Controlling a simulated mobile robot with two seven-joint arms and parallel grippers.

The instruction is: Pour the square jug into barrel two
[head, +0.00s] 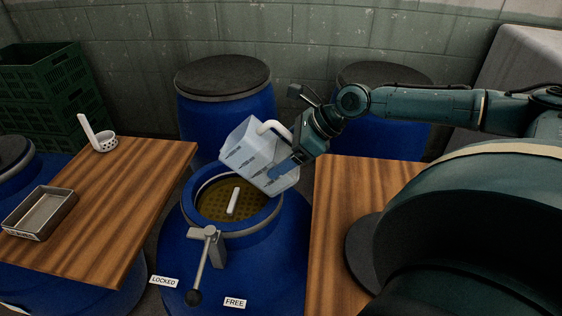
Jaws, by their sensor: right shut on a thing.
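The square jug (247,155) is a pale translucent jug with dark marks and a white handle. My right gripper (285,160) is shut on it and holds it tilted to the left over the right part of the open blue barrel (290,240). I cannot tell whether anything is flowing from it. Inside the barrel's mouth is a yellowish perforated surface with a white bar (233,201). No number shows on this barrel. My left gripper is not in view.
A lever (206,262) is on the barrel's front, above LOCKED (164,282) and FREE (235,302) labels. Wooden tabletops stand left (120,215) and right (335,215). The left one bears a metal tray (68,209) and a white perforated scoop (104,144). Lidded barrels (225,115) stand behind.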

